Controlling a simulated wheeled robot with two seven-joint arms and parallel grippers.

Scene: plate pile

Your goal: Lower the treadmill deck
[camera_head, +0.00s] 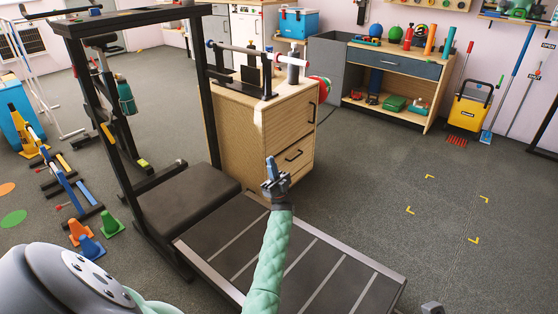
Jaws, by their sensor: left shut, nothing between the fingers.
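The treadmill deck (338,288) is a dark panel with pale cross stripes and metal side edges. It stretches from the black padded block toward the lower right and looks nearly flat; whether it rests on the floor is hidden. A black upright frame (208,100) stands at its far left end. My left gripper (269,165) is shut and empty, pointing up at the end of my green-sleeved arm. In the picture it is above the deck's far edge, in front of the wooden cabinet. I see no contact with the deck.
A wooden cabinet (235,140) stands just behind the deck. The black padded block (186,204) sits inside the frame. Small cones (110,224) and hurdles are on the floor at left. Open floor with yellow corner marks (430,177) lies to the right.

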